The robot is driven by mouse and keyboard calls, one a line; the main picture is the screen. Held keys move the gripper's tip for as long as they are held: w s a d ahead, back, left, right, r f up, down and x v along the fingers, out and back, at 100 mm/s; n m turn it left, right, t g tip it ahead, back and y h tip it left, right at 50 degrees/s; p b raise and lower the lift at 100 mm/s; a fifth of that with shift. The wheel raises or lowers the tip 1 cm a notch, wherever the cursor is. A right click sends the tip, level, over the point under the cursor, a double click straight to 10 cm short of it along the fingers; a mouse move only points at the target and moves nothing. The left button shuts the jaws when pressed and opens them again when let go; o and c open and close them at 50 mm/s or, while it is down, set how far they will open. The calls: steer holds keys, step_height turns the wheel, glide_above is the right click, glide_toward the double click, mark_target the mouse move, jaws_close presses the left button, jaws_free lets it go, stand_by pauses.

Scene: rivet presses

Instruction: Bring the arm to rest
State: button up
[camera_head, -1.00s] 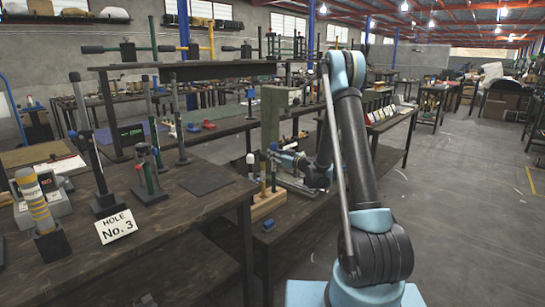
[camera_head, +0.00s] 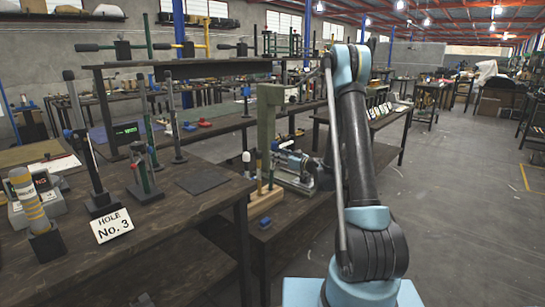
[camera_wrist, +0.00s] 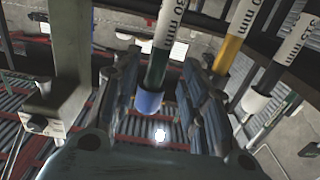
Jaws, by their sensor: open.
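My arm rises at the right of the head view and bends down to my gripper (camera_head: 282,147), which is small and partly hidden there. It is beside a grey-green press column (camera_head: 268,118). In the wrist view my gripper (camera_wrist: 160,78) is open, one finger at each side. A dark green rod marked 30 mm, with a blue end (camera_wrist: 149,102), shows in the gap between the fingers. The fingers look apart from it; its depth is hard to tell. A yellow rod (camera_wrist: 230,48) and a dark rod with a white end (camera_wrist: 258,98) are to the right of the fingers.
A wooden block (camera_head: 262,206) with upright rods stands below my gripper. A dark bench (camera_head: 150,225) with tools and a "HOLE No. 3" sign (camera_head: 111,226) fills the left. Another bench (camera_head: 385,155) is behind my arm. Open floor (camera_head: 470,210) lies to the right.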

steer(key=shift+s+d, duration=0.35)
steer(key=shift+d, duration=0.15)
steer(key=s+d+r+m+g+h, duration=0.35)
steer(key=s+d+r+h, duration=0.35)
steer(key=s, duration=0.6)
steer(key=s+d+r+m+h, duration=0.1)
steer(key=s+d+m+h, duration=0.25)
steer(key=s+d, duration=0.55)
steer(key=s+d+r+m+h, duration=0.1)
steer(key=s+d+m+h, duration=0.25)
steer(key=s+d, duration=0.55)
steer(key=s+a+f+g, duration=0.1)
steer(key=s+f+g, duration=0.1)
steer(key=s+f, duration=0.3)
steer(key=s+a+f+g, duration=0.1)
steer(key=s+f+g, duration=0.2)
steer(key=s, duration=0.9)
step_height(320, 180, down, 3)
steer(key=shift+s, duration=0.25)
